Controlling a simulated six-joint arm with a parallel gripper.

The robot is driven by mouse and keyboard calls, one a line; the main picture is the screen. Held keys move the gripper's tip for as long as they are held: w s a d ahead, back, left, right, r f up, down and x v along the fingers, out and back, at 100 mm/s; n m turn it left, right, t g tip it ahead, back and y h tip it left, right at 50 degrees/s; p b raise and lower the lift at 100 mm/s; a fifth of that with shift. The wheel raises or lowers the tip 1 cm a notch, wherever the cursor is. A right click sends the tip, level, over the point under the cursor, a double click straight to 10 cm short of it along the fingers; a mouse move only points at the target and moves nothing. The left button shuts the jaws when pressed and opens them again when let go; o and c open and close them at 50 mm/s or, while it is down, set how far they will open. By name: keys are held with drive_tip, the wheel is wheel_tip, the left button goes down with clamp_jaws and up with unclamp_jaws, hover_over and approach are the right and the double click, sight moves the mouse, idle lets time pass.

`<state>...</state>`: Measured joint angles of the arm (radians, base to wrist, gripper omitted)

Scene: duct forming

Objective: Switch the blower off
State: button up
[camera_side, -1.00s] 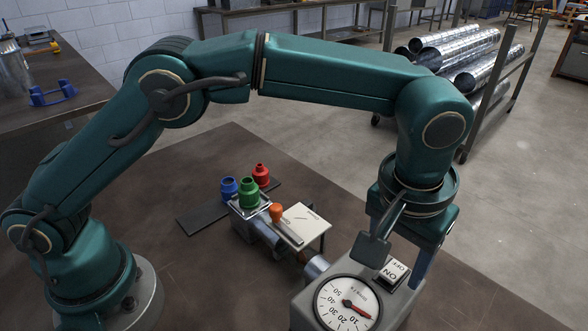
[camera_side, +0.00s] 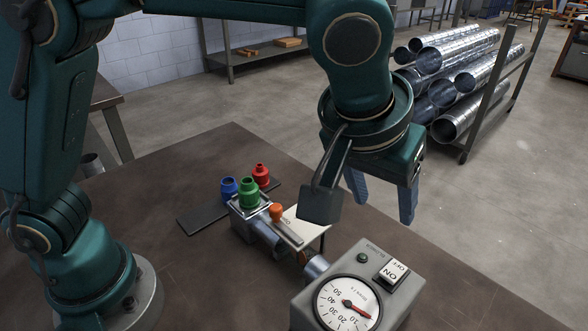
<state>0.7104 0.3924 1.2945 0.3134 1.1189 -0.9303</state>
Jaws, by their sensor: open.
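The blower is a grey box (camera_side: 408,298) at the bottom right of the table. Its top carries a rocker switch (camera_side: 393,271) marked ON and OFF, with OFF on the far side. Which side is pressed is hard to tell. A small green lamp (camera_side: 362,257) sits beside the switch. A white dial (camera_side: 346,304) on the box has a red needle near its low numbers. My gripper (camera_side: 382,203) is open and empty. It hangs above and beyond the box, clear of the switch, with its two blue-grey fingers pointing down.
A duct pipe (camera_side: 315,268) joins the box to a fixture with a pale plate (camera_side: 302,232). Blue (camera_side: 229,189), green (camera_side: 248,193), red (camera_side: 261,175) and orange (camera_side: 276,212) pieces stand there. A rack of metal ducts (camera_side: 455,75) is behind.

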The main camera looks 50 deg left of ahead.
drive_tip(key=s+a+r+n, duration=0.1)
drive_tip(key=a+r, duration=0.2)
drive_tip(key=a, duration=0.3)
drive_tip(key=s+a+r+n, duration=0.1)
drive_tip(key=s+a+r, duration=0.15)
drive_tip(key=a, duration=0.45)
drive_tip(key=s+a+f+m, duration=0.1)
drive_tip(key=s+a+f, duration=0.3)
drive_tip(key=s, duration=0.5)
drive_tip(key=shift+a+f+t, duration=0.4)
drive_tip(key=shift+a, duration=0.75)
drive_tip(key=shift+s+d+f+m, duration=0.15)
drive_tip(key=shift+s+f+m, duration=0.2)
drive_tip(key=shift+f+m, duration=0.25)
drive_tip(key=shift+s+d+f+m, duration=0.15)
drive_tip(key=shift+s+f+m, duration=0.25)
drive_tip(key=shift+m, duration=0.2)
